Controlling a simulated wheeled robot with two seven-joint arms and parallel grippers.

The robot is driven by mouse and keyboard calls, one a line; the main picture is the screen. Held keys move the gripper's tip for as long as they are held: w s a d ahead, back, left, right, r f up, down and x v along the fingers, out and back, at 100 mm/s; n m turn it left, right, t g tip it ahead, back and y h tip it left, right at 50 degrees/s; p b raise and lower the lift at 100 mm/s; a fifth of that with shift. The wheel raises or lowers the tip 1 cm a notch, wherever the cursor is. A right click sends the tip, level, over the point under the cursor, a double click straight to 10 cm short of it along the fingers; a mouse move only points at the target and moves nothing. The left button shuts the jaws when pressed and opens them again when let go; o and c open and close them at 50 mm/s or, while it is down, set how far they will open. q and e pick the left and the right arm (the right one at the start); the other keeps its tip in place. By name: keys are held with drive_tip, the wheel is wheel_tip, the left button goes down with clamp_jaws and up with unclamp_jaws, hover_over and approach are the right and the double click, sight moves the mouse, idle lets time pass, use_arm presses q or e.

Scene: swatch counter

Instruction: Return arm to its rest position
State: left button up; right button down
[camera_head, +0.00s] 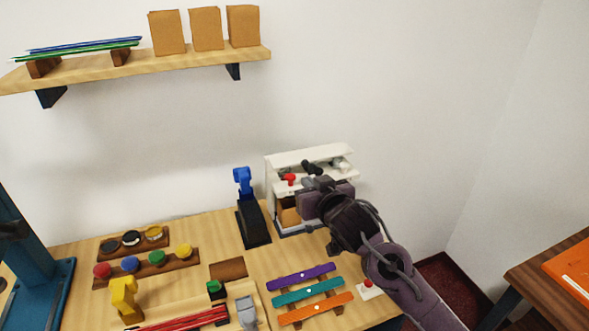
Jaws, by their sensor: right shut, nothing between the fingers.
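My right gripper (313,176) is at the end of my dark right arm, which comes in from the lower right. It is shut and empty. It is in front of the upper part of a white cabinet (277,172) at the back of the wooden counter. A small red knob (289,179) shows just left of the gripper; I cannot tell whether they touch. The gripper and wrist hide part of the cabinet's front and right side. My left gripper is not in view.
A blue stand (245,190) is left of the cabinet. Purple, teal (307,291) and orange bars lie below the gripper. Racks with coloured knobs (157,258) are at left. A wall shelf (190,61) hangs above. Another table (545,272) stands at right, past a floor gap.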

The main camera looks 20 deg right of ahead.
drive_tip(key=s+f+g, duration=0.2)
drive_tip(key=s+f, duration=0.3)
drive_tip(key=s, duration=0.1)
drive_tip(key=s+a+f+g, duration=0.1)
drive_tip(key=s+f+g, duration=0.2)
drive_tip(key=s+f, duration=0.2)
drive_tip(key=s+a+f+n+g, duration=0.1)
drive_tip(key=s+f+g, duration=0.2)
drive_tip(key=s+f, duration=0.2)
drive_tip(key=shift+s+a+f+h, duration=0.1)
drive_tip(key=shift+s+f+h, duration=0.1)
drive_tip(key=shift+s, duration=0.55)
drive_tip(key=shift+s+a+f+h, duration=0.1)
drive_tip(key=shift+s+f, duration=0.1)
drive_tip(key=shift+s, duration=0.5)
drive_tip(key=s+f+g, duration=0.3)
drive_tip(key=s+g, duration=0.1)
drive_tip(key=s, duration=0.6)
wheel_tip(320, 180, down, 29)
drive_tip(key=g, duration=0.1)
drive_tip(key=s+d+f, duration=0.1)
drive_tip(key=s+f, duration=0.8)
drive_tip(key=s, duration=0.1)
drive_tip(key=s+d+f+n+g, duration=0.1)
drive_tip(key=s+d+f, duration=0.1)
drive_tip(key=s+f, duration=0.8)
drive_tip(key=shift+s+d, duration=0.3)
